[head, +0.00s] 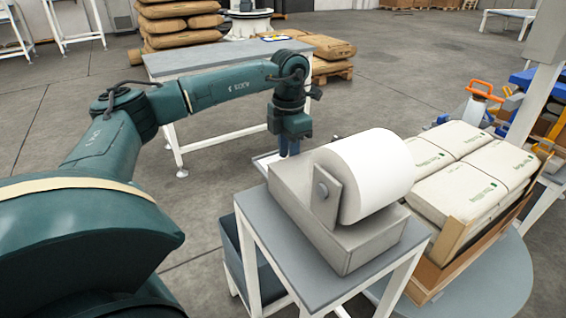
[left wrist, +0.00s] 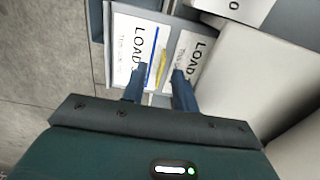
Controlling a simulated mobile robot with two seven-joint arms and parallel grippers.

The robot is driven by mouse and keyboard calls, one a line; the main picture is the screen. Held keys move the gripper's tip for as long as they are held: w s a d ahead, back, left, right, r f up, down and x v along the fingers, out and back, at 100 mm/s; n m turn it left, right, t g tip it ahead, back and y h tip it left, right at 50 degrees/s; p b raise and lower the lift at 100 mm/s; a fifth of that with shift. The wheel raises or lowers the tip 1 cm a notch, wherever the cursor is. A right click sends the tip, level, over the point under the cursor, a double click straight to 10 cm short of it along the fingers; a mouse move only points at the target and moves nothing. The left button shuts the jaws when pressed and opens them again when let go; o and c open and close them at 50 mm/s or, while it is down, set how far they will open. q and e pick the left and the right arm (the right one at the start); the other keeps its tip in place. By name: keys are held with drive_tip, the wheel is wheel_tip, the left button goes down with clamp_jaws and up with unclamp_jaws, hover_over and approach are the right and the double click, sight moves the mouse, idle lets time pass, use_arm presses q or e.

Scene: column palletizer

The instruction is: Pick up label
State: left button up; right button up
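White labels with dark "LOAD" print show in the left wrist view. One label (left wrist: 132,52) lies on a grey tray (left wrist: 107,60), with a blue line along its right side. A second white label (left wrist: 192,47) is to its right, beside the grey machine body. A thin yellow strip (left wrist: 162,66) lies between them. My left gripper (left wrist: 161,78) is open, its two blue fingers apart above the lower edge of the labels; contact cannot be told. In the head view the left gripper (head: 289,148) points down behind the label machine (head: 358,249), which hides the labels. My right gripper is not in view.
The machine with a large white roll (head: 368,175) stands on a small grey table (head: 268,215). White sacks (head: 470,185) fill a wooden-sided pallet to the right. A grey table (head: 215,57) stands behind my arm.

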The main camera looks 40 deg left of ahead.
use_arm(q)
drive_tip(key=shift+f, duration=0.25)
drive_tip(key=shift+c, duration=0.4)
clamp_jaws()
